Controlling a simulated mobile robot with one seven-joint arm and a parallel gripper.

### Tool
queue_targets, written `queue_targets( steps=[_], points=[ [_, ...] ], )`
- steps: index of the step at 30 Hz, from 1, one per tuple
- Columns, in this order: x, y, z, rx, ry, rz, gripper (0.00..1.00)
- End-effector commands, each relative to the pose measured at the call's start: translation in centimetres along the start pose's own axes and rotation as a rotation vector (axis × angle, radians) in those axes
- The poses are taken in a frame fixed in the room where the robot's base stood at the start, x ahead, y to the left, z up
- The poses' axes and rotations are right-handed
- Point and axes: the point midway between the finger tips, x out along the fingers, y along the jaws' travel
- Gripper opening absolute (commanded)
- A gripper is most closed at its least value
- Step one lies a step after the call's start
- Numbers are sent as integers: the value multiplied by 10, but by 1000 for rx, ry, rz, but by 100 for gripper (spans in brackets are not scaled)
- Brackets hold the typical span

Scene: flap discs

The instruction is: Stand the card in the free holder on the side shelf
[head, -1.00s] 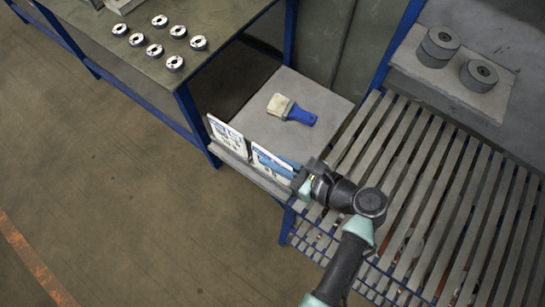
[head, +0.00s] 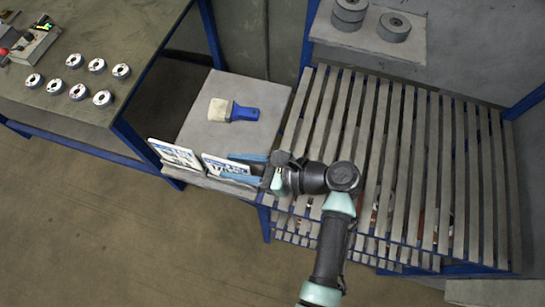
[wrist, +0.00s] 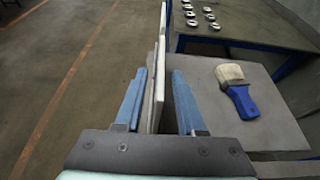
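Two white and blue printed cards stand at the front edge of the side shelf (head: 215,130): the left card (head: 174,154) and the right card (head: 226,167). My gripper (head: 246,168) is at the right end of the right card. In the wrist view, my gripper's two blue fingers (wrist: 158,100) are apart, one on each side of the near card (wrist: 161,75), with visible gaps. The near card looks upright, seen edge-on. The holders under the cards are mostly hidden.
A brush with a blue handle (head: 233,110) lies on the shelf behind the cards. A slatted rack (head: 400,160) is to the right. Grey flap discs (head: 394,27) sit on a ledge behind it. A workbench (head: 130,30) with several metal rings is at the left.

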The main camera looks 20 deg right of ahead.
Motion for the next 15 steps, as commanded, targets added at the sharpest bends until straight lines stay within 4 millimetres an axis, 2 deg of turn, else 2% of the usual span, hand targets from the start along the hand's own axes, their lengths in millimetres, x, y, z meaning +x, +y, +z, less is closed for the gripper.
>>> queue_targets(
  steps=[9, 15],
  points=[
    [-68, -1, -2, 1, 1, -6, 38],
    [-93, -1, -1, 1, 0, -3, 38]
  ],
)
